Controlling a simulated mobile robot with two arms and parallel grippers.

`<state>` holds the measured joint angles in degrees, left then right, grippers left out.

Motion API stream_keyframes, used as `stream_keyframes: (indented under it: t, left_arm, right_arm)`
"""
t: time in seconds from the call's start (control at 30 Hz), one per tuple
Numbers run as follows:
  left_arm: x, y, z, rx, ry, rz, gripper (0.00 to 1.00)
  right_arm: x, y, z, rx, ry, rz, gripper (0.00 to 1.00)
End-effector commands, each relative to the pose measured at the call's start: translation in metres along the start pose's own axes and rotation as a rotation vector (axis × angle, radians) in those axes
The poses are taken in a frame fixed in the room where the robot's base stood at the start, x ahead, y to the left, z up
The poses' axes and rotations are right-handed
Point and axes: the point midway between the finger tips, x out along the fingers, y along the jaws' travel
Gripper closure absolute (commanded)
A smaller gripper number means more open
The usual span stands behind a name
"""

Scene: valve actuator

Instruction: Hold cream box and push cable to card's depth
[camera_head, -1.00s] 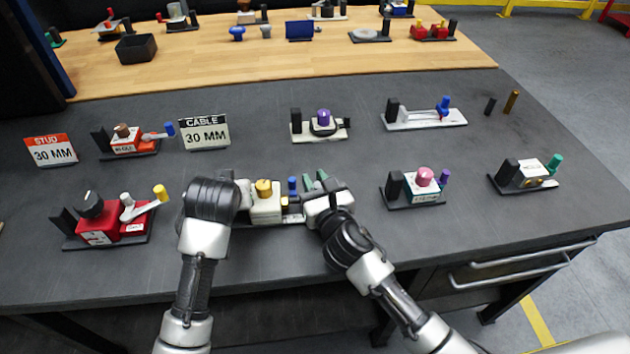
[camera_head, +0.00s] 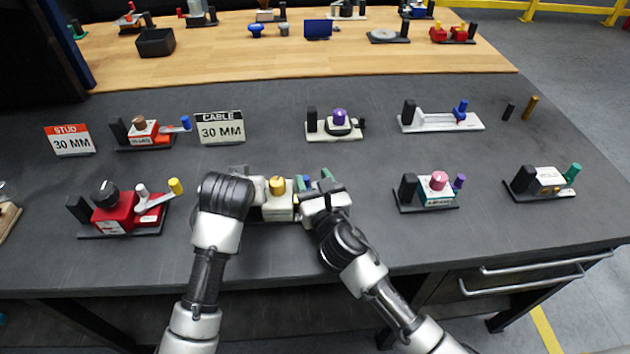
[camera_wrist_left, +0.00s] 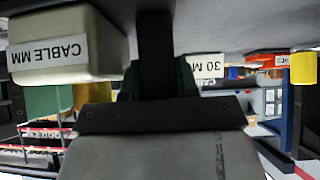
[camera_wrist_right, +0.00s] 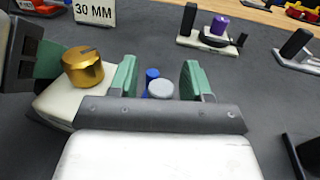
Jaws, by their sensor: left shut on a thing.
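The cream box (camera_head: 278,209) carries a gold knob (camera_head: 277,185) and sits between my two grippers. Its "CABLE MM" label shows on the box (camera_wrist_left: 66,48) in the left wrist view. My left gripper (camera_wrist_left: 158,78) is shut on a black upright post (camera_wrist_left: 155,40) beside the box. My right gripper (camera_wrist_right: 157,78) is open right of the box, its green fingers on either side of a grey-capped post (camera_wrist_right: 161,89) and a blue post (camera_wrist_right: 152,76). I cannot tell whether the fingers touch them. The grippers hide most of the fixture's base.
A "CABLE 30 MM" card (camera_head: 220,128) stands behind on the dark table, with a "STUD 30 MM" card (camera_head: 70,140) farther left. A red fixture (camera_head: 115,213) is left of my left arm; a teal-and-white fixture (camera_head: 433,192) is to the right.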

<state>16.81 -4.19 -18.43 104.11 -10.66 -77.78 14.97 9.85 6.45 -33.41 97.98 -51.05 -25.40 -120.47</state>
Motion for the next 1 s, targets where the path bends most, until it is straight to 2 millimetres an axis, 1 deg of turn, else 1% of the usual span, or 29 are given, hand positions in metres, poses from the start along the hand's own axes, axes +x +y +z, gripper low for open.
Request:
stream_keyframes:
  t: [0.03,0.2,0.27,0.33,0.47,0.7,0.8,0.9,1.0]
  left_arm:
    - [0.003,0.000,0.005,0.001,-0.015,-0.002,1.00]
    - [0.003,-0.001,0.005,0.001,-0.015,-0.002,1.00]
    - [0.003,-0.001,0.005,0.001,-0.015,-0.002,1.00]
    - [0.003,-0.001,0.005,0.001,-0.015,-0.002,1.00]
    - [0.003,-0.001,0.005,0.001,-0.015,-0.002,1.00]
    - [0.003,-0.001,0.005,0.001,-0.015,-0.003,1.00]
    - [0.003,-0.001,0.005,0.001,-0.015,-0.003,1.00]
    - [0.003,-0.001,0.005,0.001,-0.015,-0.003,1.00]
    - [0.003,-0.001,0.005,0.001,-0.015,-0.003,1.00]
  right_arm:
    - [0.000,0.000,-0.001,0.000,0.000,0.000,0.52]
    - [-0.001,-0.001,-0.001,0.000,0.000,-0.001,0.52]
    - [-0.004,-0.001,-0.001,-0.001,0.000,-0.001,0.52]
    - [-0.011,-0.001,-0.001,-0.002,0.001,0.000,0.52]
    - [-0.034,-0.001,-0.002,-0.003,0.001,0.000,0.52]
    - [-0.086,0.000,-0.001,-0.002,0.001,0.000,0.52]
    - [-0.103,0.000,-0.001,0.000,0.000,0.001,0.52]
    - [-0.114,0.000,-0.001,-0.001,-0.001,0.000,0.52]
    - [-0.120,0.000,0.000,0.000,-0.002,0.000,0.52]
